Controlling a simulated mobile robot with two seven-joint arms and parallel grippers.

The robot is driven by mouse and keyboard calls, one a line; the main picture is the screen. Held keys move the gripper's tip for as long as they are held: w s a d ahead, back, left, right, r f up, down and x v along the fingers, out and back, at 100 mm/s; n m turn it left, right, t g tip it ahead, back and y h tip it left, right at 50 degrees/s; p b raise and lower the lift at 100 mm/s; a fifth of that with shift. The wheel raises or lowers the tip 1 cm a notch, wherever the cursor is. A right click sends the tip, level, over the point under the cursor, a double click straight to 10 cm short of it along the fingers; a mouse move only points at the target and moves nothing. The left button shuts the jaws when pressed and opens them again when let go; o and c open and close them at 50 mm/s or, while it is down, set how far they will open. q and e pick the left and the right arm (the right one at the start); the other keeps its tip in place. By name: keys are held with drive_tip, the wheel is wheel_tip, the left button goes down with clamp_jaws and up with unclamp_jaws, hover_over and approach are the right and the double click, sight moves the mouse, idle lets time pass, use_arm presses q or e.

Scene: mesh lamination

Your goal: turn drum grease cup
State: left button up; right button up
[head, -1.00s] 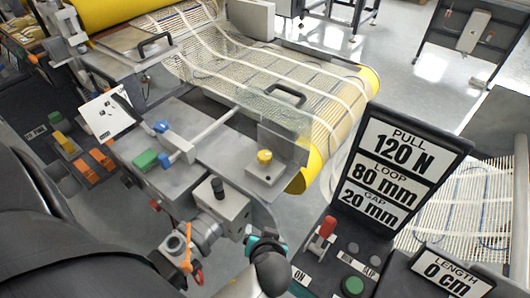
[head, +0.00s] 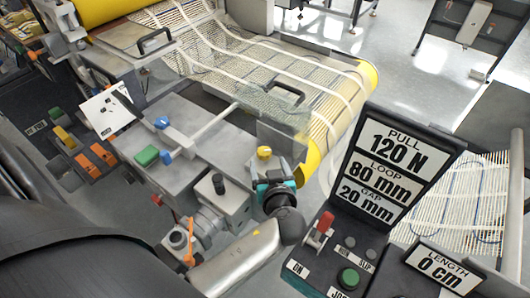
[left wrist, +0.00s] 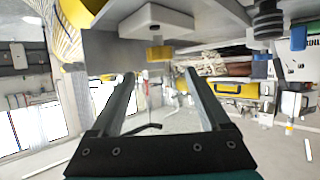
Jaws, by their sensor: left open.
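The drum grease cup is a small yellow knob (head: 264,152) on a grey block at the near corner of the machine, beside the roller. My left gripper (head: 269,168) is just on the near side of it and covers most of the block. In the left wrist view the yellow cup (left wrist: 160,53) shows on its pale block, just beyond and between the open fingertips (left wrist: 158,76). The fingers are apart and empty, and do not appear to touch the cup. My right gripper is not in view.
A black knob (head: 218,184) on a grey block stands left of my gripper. A control panel with a red lever (head: 325,222) and a green button (head: 348,278) is at right. The mesh (head: 290,65) runs over the yellow-edged roller behind the cup.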

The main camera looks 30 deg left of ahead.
sight(265, 153)
use_arm(q)
drive_tip(key=x, duration=0.6)
drive_tip(key=shift+w+a+f, duration=0.2)
drive_tip(key=shift+w+f, duration=0.05)
clamp_jaws()
idle(0.4)
